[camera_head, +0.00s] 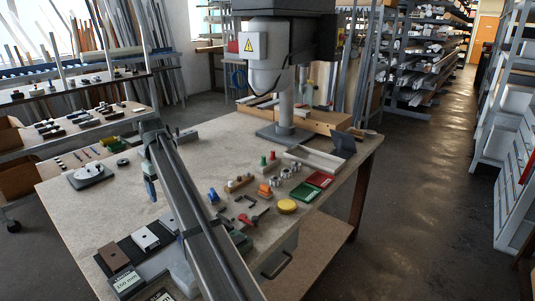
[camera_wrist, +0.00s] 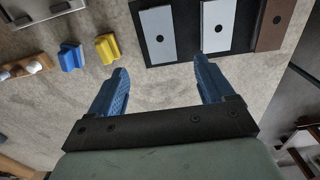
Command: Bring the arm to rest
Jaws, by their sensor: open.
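My gripper (camera_wrist: 161,72) shows in the wrist view with its two blue fingers spread wide apart. Nothing is between the fingers, and only bare worktop (camera_wrist: 165,92) shows there. The fingers point toward a black board (camera_wrist: 188,46) with two pale plates and a brown plate (camera_wrist: 272,24) on it. The fingertips appear apart from the board; their height above the table is hard to judge.
A blue block (camera_wrist: 70,57) and a yellow block (camera_wrist: 107,49) lie left of the fingers.

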